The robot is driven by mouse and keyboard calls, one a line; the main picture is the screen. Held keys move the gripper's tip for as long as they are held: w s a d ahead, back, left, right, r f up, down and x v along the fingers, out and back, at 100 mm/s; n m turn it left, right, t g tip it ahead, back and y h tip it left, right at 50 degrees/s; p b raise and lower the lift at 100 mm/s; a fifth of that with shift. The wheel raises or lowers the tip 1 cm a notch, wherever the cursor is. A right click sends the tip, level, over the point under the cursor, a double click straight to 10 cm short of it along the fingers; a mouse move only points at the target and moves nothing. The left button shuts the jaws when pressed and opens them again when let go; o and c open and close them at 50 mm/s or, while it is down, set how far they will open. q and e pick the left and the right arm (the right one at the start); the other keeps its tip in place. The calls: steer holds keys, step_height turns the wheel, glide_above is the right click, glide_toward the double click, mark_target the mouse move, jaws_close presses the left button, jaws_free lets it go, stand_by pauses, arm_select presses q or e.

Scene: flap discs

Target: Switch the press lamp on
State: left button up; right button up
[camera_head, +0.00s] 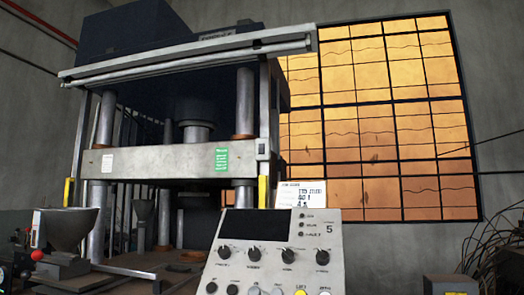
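A large press (155,165) stands at the left, with a dark head, steel columns and a grey crossbeam. A long, pale tube-like bar (190,62), which looks like the press lamp, runs across the front of its head. I see no clear glow from it. A small grey box (262,148), possibly a switch, sits at the right end of the crossbeam; its position cannot be read. Neither of my grippers is in view.
A sloped control panel (275,250) with a dark display, knobs and buttons, one yellow, stands at the front centre. A white card (303,193) is behind it. A metal funnel (68,228) and a red ball knob (37,255) are at lower left. A box (452,284) and cables are at lower right.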

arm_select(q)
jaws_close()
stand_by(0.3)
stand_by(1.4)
